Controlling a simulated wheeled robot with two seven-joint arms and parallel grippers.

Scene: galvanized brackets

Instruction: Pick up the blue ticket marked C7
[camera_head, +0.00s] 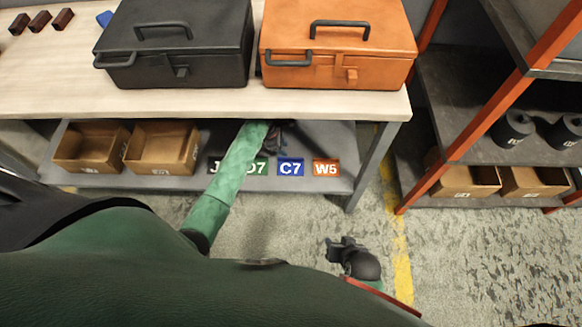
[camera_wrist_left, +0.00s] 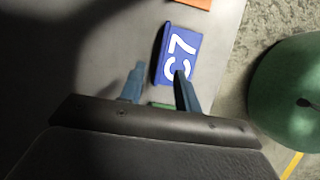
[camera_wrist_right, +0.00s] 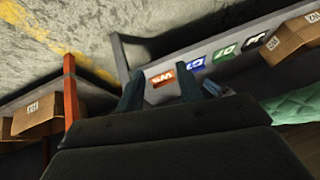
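The blue ticket marked C7 (camera_head: 291,168) stands at the front edge of the lower shelf, between a green D7 ticket (camera_head: 257,168) and an orange W5 ticket (camera_head: 326,168). In the left wrist view the C7 ticket (camera_wrist_left: 184,48) lies just beyond my left gripper (camera_wrist_left: 158,78). That gripper is open and empty; one fingertip overlaps the ticket's lower edge in the picture, and I cannot tell whether they touch. In the head view my left gripper (camera_head: 276,138) is under the tabletop, behind the tickets. My right gripper (camera_wrist_right: 158,88) is open and empty, away from the shelf.
A dark J ticket (camera_head: 215,167) is partly hidden by my left arm. Cardboard boxes (camera_head: 160,148) stand on the lower shelf's left. Black (camera_head: 176,45) and orange (camera_head: 338,45) toolboxes sit on the tabletop above. A table leg (camera_head: 374,165) and an orange-framed rack (camera_head: 448,160) stand at right.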

